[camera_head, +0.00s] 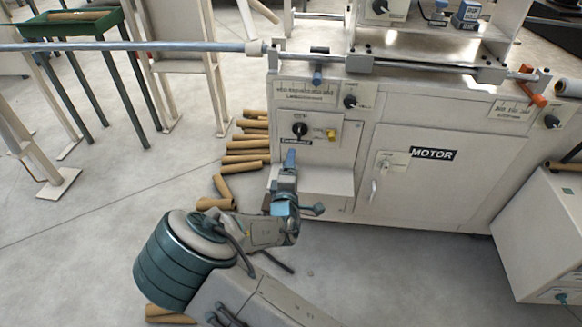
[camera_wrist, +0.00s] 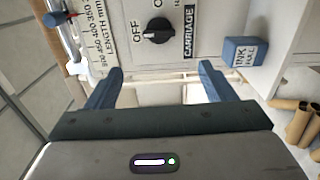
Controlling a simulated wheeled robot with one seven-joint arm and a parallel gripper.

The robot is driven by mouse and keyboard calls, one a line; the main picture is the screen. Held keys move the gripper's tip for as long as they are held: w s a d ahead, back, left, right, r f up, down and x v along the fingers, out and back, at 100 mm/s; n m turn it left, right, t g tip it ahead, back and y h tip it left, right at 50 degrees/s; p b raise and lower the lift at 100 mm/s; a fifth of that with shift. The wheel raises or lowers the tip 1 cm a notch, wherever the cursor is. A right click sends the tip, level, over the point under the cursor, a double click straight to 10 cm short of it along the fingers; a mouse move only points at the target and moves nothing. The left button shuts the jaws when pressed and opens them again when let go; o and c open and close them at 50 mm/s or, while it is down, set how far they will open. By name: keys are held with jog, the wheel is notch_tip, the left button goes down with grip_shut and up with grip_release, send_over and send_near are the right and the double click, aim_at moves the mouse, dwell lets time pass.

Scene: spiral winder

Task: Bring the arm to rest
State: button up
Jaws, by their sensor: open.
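My arm (camera_head: 215,245) reaches from the bottom of the head view towards the front of the winder machine (camera_head: 440,190). My gripper (camera_head: 289,160) is in front of the machine's lower left panel, below the CARRIAGE label (camera_head: 297,142). In the wrist view my gripper (camera_wrist: 160,78) shows two blue fingers spread apart, with nothing between them. Past the fingers lie the panel's black knob (camera_wrist: 155,30) and the CARRIAGE label (camera_wrist: 190,32). A blue block marked INK FULL (camera_wrist: 245,52) stands on a pale ledge, beside and apart from the right finger.
Several brown cardboard tubes (camera_head: 245,155) lie on the floor left of the machine. A long blue-grey bar (camera_head: 130,46) runs leftward from the machine's top. A white cabinet (camera_head: 545,240) stands at the right. Floor at the left (camera_head: 60,250) is clear.

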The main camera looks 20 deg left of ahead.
jog(key=shift+s, duration=0.2)
dwell(0.3)
jog(key=w+d+r+m+g+h+p, duration=0.1)
jog(key=d+r+m+g+h+p, duration=0.1)
jog(key=d+r+m+g+p, duration=0.45)
jog(key=w+d+r+m+g+h+p, duration=0.15)
jog(key=d+r+m+p, duration=0.3)
jog(key=d, duration=0.55)
jog(key=s+d+r+m+g+p, duration=0.3)
jog(key=s+d+r+m+p, duration=0.2)
jog(key=s+d+r, duration=0.5)
jog(key=s+d+r+m+g+p, duration=0.3)
jog(key=s+d+r+m+p, duration=0.2)
jog(key=s+d+r+p, duration=0.3)
jog(key=s+d+r+h, duration=0.1)
jog(key=s+d+r, duration=0.2)
jog(key=s+r, duration=0.4)
notch_tip(320, 180, up, 4)
jog(key=shift+r+g, duration=0.1)
jog(key=shift+g, duration=0.2)
